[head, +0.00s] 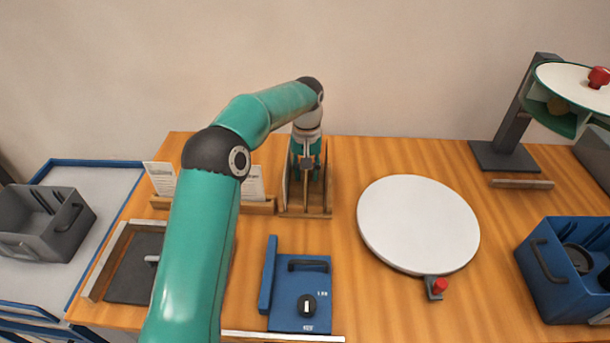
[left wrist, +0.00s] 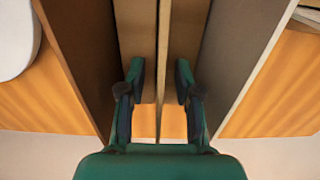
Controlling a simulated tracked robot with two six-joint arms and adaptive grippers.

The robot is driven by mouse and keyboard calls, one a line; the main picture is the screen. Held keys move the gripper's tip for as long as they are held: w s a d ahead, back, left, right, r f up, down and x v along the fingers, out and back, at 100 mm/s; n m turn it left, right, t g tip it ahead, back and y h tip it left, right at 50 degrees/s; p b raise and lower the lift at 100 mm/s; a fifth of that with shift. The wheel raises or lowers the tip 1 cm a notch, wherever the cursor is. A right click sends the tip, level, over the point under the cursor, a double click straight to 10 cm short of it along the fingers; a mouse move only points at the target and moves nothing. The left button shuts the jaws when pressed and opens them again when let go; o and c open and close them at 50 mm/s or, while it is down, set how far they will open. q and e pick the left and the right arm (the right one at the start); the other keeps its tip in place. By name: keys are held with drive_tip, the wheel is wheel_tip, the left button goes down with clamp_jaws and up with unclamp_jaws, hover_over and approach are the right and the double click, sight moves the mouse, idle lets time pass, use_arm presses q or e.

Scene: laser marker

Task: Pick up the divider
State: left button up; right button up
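A wooden rack (head: 308,213) with upright thin panels stands at the back middle of the table in the head view. My left gripper (head: 306,172) points down into it from above and hides part of its slots. In the left wrist view my left gripper (left wrist: 160,85) is open, its two green fingers apart. A thin upright wooden panel (left wrist: 163,50), seen edge-on, runs between the fingers with a gap on each side; it may be the divider. Larger upright brown panels (left wrist: 78,50) flank the fingers. My right gripper is not in view.
A round white turntable (head: 418,222) lies right of the rack. A blue case (head: 300,290) lies in front of it. Cards (head: 252,184) stand in a wooden holder to its left. A blue bin (head: 545,275) and a lamp-like stand (head: 503,158) are at the right.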

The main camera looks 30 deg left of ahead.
use_arm(q)
clamp_jaws()
drive_tip(key=shift+r, duration=0.1)
